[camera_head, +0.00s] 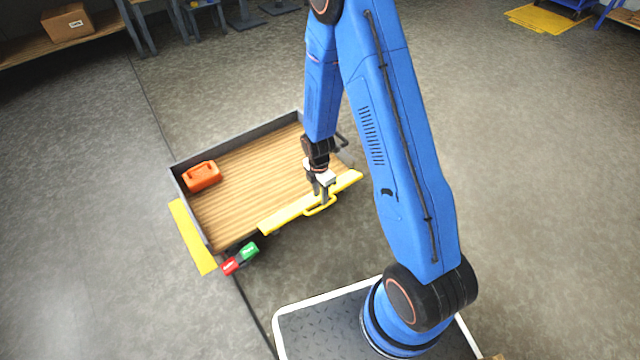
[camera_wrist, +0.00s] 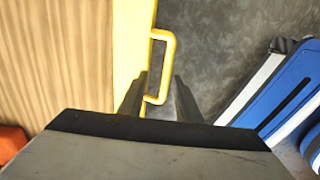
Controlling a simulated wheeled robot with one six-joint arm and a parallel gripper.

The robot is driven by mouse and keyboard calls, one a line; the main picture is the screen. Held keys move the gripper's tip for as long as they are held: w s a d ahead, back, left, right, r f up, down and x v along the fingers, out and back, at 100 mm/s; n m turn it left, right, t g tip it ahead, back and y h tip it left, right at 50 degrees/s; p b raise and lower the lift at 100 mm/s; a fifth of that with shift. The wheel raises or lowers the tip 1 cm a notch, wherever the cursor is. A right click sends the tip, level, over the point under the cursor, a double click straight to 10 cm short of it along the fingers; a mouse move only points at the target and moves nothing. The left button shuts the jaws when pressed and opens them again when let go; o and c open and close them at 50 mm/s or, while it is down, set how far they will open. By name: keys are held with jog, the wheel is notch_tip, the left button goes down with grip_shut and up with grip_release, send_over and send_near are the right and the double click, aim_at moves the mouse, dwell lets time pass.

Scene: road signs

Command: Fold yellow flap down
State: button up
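The yellow flap (camera_head: 285,219) runs along the near side of a wood-floored cart bed (camera_head: 240,190). It looks raised along the edge, but its exact tilt is hard to tell. A yellow U-shaped handle (camera_head: 321,210) sticks out from its outer face. My gripper (camera_head: 322,197) is at this handle, pointing down from above. In the wrist view, the fingers (camera_wrist: 159,78) are apart, one on each side of the handle's outer bar (camera_wrist: 170,65). Whether a finger touches the bar is unclear. The flap (camera_wrist: 133,45) lies beside the left finger.
An orange canister (camera_head: 201,176) sits in the bed's left corner. A yellow strip (camera_head: 192,237) lies outside the bed's left side. Red and green blocks (camera_head: 240,258) are at the near left corner. Grey floor around the cart is mostly clear.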

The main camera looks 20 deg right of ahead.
notch_tip(320, 180, up, 17)
jog(key=shift+w+a, duration=0.15)
jog(key=shift+w, duration=0.3)
dwell(0.7)
jog(key=s+d+r+m+t, duration=0.1)
jog(key=s+r+m, duration=0.2)
jog(key=r, duration=0.3)
jog(key=s+d+r+m+t, duration=0.1)
jog(key=s+d+r+m, duration=0.15)
jog(key=r, duration=0.45)
jog(key=s+r+m, duration=0.4)
jog(key=r, duration=0.2)
jog(key=s+d+r+m+t, duration=0.1)
jog(key=s+r+m, duration=0.4)
jog(key=s, duration=0.4)
jog(key=s+d+r+m+t, duration=0.2)
jog(key=s+r+m, duration=0.3)
jog(key=s+m, duration=0.2)
jog(key=s, duration=0.2)
jog(key=shift+s+d+r, duration=0.15)
jog(key=shift+s+r, duration=0.1)
jog(key=shift+s, duration=0.1)
